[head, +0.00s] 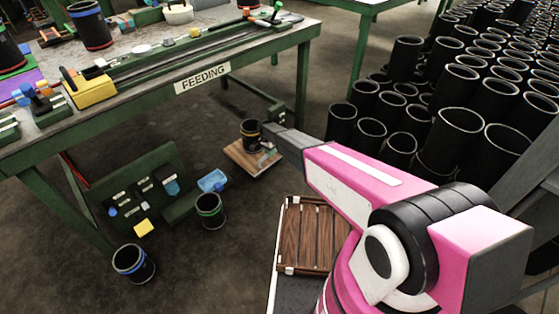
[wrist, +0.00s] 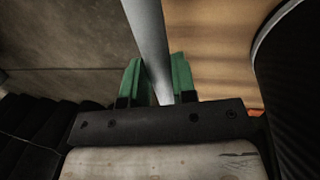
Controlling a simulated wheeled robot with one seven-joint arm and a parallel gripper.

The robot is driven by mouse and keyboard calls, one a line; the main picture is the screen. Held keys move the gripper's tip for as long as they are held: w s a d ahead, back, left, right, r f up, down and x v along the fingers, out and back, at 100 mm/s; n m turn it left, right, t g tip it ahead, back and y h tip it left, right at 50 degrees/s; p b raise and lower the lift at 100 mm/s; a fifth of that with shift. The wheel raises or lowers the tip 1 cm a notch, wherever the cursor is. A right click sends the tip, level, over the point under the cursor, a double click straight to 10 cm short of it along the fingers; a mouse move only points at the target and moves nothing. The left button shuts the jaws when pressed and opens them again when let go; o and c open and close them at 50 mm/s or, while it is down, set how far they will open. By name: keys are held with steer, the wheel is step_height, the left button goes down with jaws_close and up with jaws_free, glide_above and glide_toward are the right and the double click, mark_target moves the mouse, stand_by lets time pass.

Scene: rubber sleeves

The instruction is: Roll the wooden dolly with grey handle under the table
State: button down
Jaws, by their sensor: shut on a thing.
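The wooden dolly (head: 240,157) is on the floor by the right end of the green table (head: 262,52) marked FEEDING. A black sleeve (head: 250,129) stands on the dolly. My gripper (head: 270,134) reaches down to the dolly from the right; its tips are too small to make out in the head view. In the wrist view the green fingers of my gripper (wrist: 155,80) are shut on the grey handle (wrist: 148,38). The dolly's pale wood (wrist: 212,60) shows to the right of the handle, with the dark sleeve (wrist: 297,85) at the right edge.
Under and before the table are a green rack (head: 140,185), a blue tray (head: 212,181), a green-banded sleeve (head: 209,210) and a blue-banded sleeve (head: 133,262). A wooden slatted pallet (head: 312,232) lies near my arm. Many black sleeves (head: 452,135) crowd the right.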

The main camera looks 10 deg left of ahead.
steer(key=w+a, duration=0.2)
steer(key=a, duration=0.1)
steer(key=w+a, duration=0.2)
steer(key=a, duration=0.1)
steer(key=w+a, duration=0.2)
steer(key=w, duration=0.1)
steer(key=shift+a, duration=0.5)
steer(key=c, duration=0.9)
jaws_free()
steer(key=shift+r, duration=0.5)
steer(key=r, duration=0.3)
steer(key=a+r, duration=0.1)
steer(key=r, duration=0.2)
steer(key=w+r, duration=0.1)
steer(key=r, duration=0.2)
steer(key=shift+w+a+r, duration=0.1)
steer(key=shift+a+r, duration=0.2)
